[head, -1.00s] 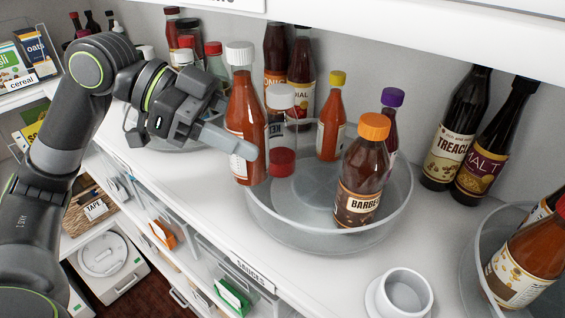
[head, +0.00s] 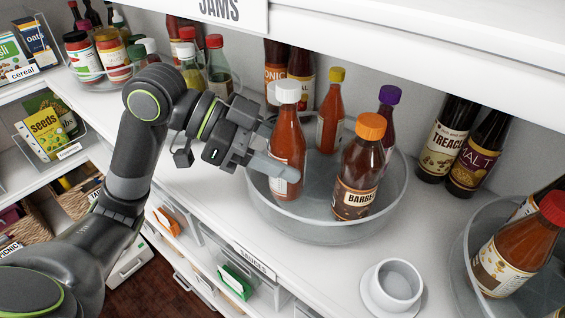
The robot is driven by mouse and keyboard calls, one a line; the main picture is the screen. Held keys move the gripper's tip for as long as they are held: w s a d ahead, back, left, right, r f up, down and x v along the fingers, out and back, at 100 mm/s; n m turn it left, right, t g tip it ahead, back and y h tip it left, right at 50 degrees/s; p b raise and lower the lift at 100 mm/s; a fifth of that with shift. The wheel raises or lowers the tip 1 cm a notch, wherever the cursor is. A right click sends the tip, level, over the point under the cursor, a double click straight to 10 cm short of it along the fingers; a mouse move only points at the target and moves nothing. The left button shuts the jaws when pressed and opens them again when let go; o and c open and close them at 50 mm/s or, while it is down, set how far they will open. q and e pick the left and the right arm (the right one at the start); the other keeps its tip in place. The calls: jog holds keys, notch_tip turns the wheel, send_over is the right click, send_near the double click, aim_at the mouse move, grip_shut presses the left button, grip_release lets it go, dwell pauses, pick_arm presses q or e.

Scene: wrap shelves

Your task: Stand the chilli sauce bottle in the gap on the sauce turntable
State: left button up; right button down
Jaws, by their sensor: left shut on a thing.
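The red-orange chilli sauce bottle (head: 288,138) has a white cap and stands upright in my left gripper (head: 280,165), which is shut on its lower body. The bottle is within the rim at the left side of the clear round sauce turntable (head: 335,232). I cannot tell whether its base touches the turntable floor. Also on the turntable are a barbecue bottle (head: 358,175) with an orange cap, a purple-capped bottle (head: 389,115) and a yellow-capped red bottle (head: 330,115). My right gripper is not in view.
Dark treacle (head: 445,140) and malt (head: 480,155) bottles stand at the right back. Another clear turntable (head: 462,265) with a red-capped bottle is at the right edge. A white cup-like holder (head: 392,285) sits in front. An upper shelf (head: 430,45) overhangs.

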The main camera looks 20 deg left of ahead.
pick_arm(q)
notch_tip(320, 180, down, 2)
jog(key=shift+d, duration=0.15)
jog(key=shift+f, duration=0.4)
jog(key=o, duration=1.2)
jog(key=shift+f, duration=0.1)
